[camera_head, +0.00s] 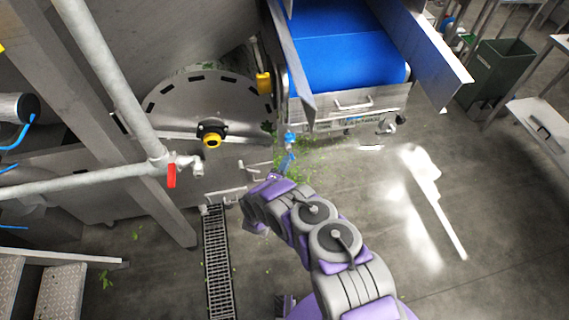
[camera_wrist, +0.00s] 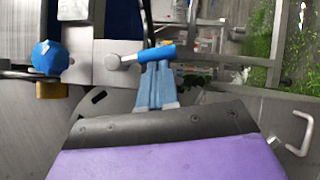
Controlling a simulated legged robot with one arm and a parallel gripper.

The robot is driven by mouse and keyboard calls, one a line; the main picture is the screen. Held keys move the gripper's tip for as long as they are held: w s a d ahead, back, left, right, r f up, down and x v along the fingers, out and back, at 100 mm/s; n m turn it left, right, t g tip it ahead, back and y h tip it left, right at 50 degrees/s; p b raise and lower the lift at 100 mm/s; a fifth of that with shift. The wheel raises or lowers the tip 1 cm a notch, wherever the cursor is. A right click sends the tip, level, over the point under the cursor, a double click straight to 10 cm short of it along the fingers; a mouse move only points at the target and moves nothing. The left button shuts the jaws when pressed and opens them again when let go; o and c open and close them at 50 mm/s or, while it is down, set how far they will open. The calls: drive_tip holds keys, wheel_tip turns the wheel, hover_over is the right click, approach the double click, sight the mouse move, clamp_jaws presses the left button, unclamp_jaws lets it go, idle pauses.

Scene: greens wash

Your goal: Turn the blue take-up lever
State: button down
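The blue take-up lever (camera_wrist: 150,53) lies nearly level in the wrist view, running right from a grey pivot on a metal bracket. In the head view the lever (camera_head: 287,161) shows small below the conveyor's left front corner, just past the end of my arm. My gripper (camera_wrist: 157,68) has its two light blue fingers close together, side by side and empty. Their tips reach the lever's lower edge in the wrist view; I cannot tell whether they touch it. In the head view my gripper (camera_head: 274,177) is small and partly hidden by my purple wrist.
A blue knob (camera_wrist: 49,57) sits left of the lever, above a yellow part. The blue conveyor belt (camera_head: 345,45) is above. A round steel drum cover (camera_head: 180,105) and a pipe with a red valve handle (camera_head: 171,176) stand left. Open floor lies right.

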drive_tip(key=shift+w+d+f, duration=0.1)
drive_tip(key=shift+d+f, duration=0.05)
drive_tip(key=shift+d, duration=0.25)
drive_tip(key=w+d+r+n+b, duration=0.1)
drive_tip(key=d+r+b, duration=0.1)
drive_tip(key=d, duration=0.4)
drive_tip(key=shift+w+r+t, duration=0.4)
idle(0.8)
drive_tip(key=shift+n, duration=0.3)
